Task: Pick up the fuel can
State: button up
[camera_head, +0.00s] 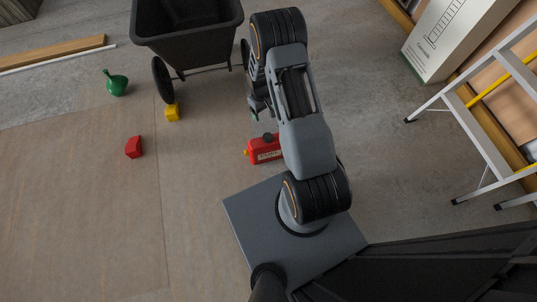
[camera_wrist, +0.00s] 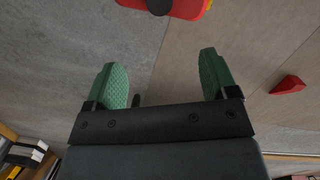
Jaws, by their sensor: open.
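The red fuel can (camera_head: 262,151) lies on the floor just left of my arm, with a yellow cap at its left end, a dark knob on top and a pale label. My arm hides its right end. In the wrist view part of the fuel can (camera_wrist: 186,9) shows at the top edge, beyond the fingertips. My gripper (camera_wrist: 164,78) is open, its two green pads wide apart with nothing between them. In the head view my gripper (camera_head: 257,113) is mostly hidden by the arm and hangs behind the can, apart from it.
A small red block (camera_head: 134,147), a yellow block (camera_head: 172,113) and a green bottle-like object (camera_head: 116,83) are on the floor at left. A dark wheeled cart (camera_head: 190,42) stands behind. A ladder (camera_head: 480,140) and white box (camera_head: 440,50) are at right. Floor at left is mostly clear.

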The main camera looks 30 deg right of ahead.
aim_at(268, 137)
jog(key=f+b, duration=0.1)
jog(key=f, duration=0.3)
jog(key=s+f+b, duration=0.1)
jog(key=f, duration=0.4)
jog(key=s+f+b, duration=0.1)
jog(key=f, duration=0.4)
jog(key=shift+d+f+b, duration=0.25)
jog(key=shift+d+b, duration=0.15)
jog(key=shift+s+f+b, duration=0.2)
jog(key=shift+f+b, duration=0.45)
jog(key=shift+f, duration=0.65)
jog(key=shift+s+f+b, duration=0.15)
jog(key=shift+f+b, duration=0.5)
jog(key=shift+f, duration=0.65)
jog(key=shift+c, duration=0.4)
grip_shut()
